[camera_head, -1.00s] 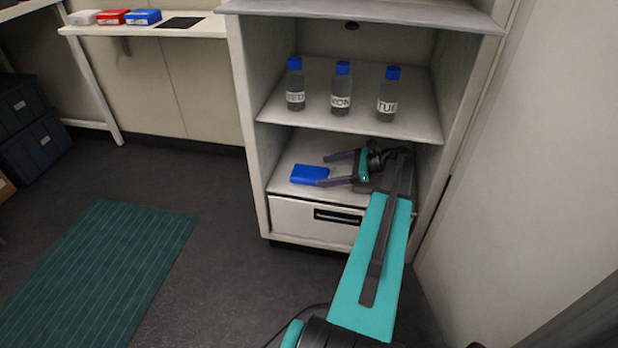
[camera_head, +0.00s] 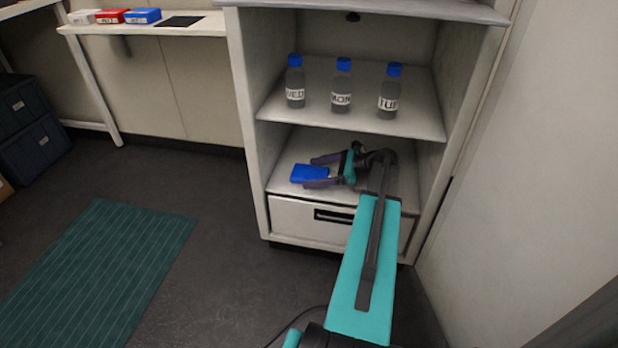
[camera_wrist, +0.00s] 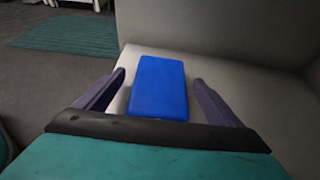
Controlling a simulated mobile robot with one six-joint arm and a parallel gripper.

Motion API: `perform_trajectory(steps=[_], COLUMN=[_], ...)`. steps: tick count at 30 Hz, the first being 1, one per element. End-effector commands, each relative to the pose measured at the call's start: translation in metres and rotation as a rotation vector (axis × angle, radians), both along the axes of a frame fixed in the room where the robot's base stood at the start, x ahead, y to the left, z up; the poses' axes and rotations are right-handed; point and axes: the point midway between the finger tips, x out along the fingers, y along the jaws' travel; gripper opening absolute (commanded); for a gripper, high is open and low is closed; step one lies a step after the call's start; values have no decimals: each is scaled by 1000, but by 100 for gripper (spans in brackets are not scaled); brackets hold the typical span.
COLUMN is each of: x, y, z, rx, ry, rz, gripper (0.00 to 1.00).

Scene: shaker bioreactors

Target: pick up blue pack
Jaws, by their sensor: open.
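The blue pack (camera_head: 309,173) lies flat on the lower shelf of the cabinet, near its left side. My gripper (camera_head: 311,172) is open on that shelf level, with its fingers reaching left toward the pack. In the wrist view the blue pack (camera_wrist: 158,86) sits between the two open fingers of my gripper (camera_wrist: 160,80), with a gap on each side. The pack's near end reaches close to the dark gripper bar. I cannot tell how high the fingers are above the shelf.
Several boxes, including a second blue one (camera_head: 143,16), stand on the wall counter at the back left. Three blue-capped bottles (camera_head: 341,88) stand on the shelf (camera_head: 350,122) above my gripper. The cabinet's left side wall (camera_head: 248,130) is close to the pack. A drawer (camera_head: 290,217) is below.

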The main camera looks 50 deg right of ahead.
Motion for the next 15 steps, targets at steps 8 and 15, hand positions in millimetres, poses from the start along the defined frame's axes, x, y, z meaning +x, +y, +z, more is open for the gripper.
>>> perform_trajectory(steps=[8, 15], x=[0, 0], y=[0, 0], z=[0, 0], rx=[0, 0], ry=[0, 0], rz=[0, 0], gripper=[88, 60])
